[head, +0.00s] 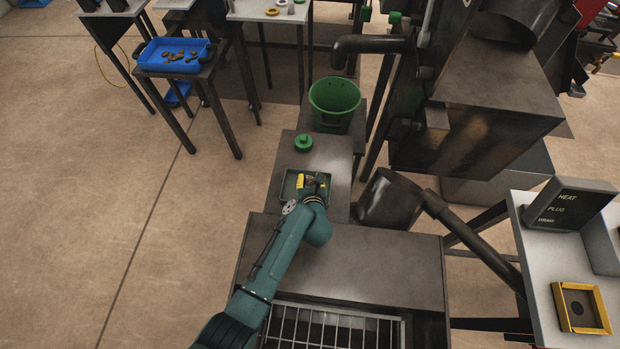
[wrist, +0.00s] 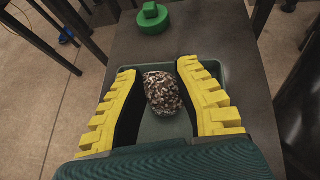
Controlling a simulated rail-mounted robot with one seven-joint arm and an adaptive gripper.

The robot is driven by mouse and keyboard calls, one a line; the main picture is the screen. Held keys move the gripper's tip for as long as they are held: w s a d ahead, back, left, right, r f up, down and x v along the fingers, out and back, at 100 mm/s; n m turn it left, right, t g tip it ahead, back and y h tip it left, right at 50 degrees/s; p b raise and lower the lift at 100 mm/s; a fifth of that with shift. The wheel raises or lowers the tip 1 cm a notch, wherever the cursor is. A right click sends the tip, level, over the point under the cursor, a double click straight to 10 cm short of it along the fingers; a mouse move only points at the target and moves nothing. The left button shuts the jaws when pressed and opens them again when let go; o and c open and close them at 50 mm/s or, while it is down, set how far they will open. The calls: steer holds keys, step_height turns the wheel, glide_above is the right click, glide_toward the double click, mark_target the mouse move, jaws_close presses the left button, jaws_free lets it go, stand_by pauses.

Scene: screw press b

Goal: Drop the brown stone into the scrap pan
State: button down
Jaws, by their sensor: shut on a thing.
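My gripper (head: 312,183) is shut on a stone, with its yellow fingers on either side of it. In the wrist view the stone (wrist: 162,92) is a rounded, rough lump speckled dark brown and whitish, held between the dark inner pads. Under it is a shallow dark green pan (head: 287,187) on a grey stand; its floor and rim (wrist: 215,68) show around the fingers in the wrist view. The stone is over the pan; how high above its floor I cannot tell. In the head view the gripper hides much of the stone and the pan's right part.
A green knobbed lid (head: 304,143) lies just behind the pan, and a green bucket (head: 335,104) stands farther back. A dark metal vessel (head: 390,200) and press body (head: 475,110) are close on the right. A blue tray (head: 150,63) with several brown pieces is far left.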

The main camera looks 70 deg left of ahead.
steer(key=c, duration=0.8)
jaws_free()
steer(key=shift+c, duration=0.2)
steer(key=v, duration=1.2)
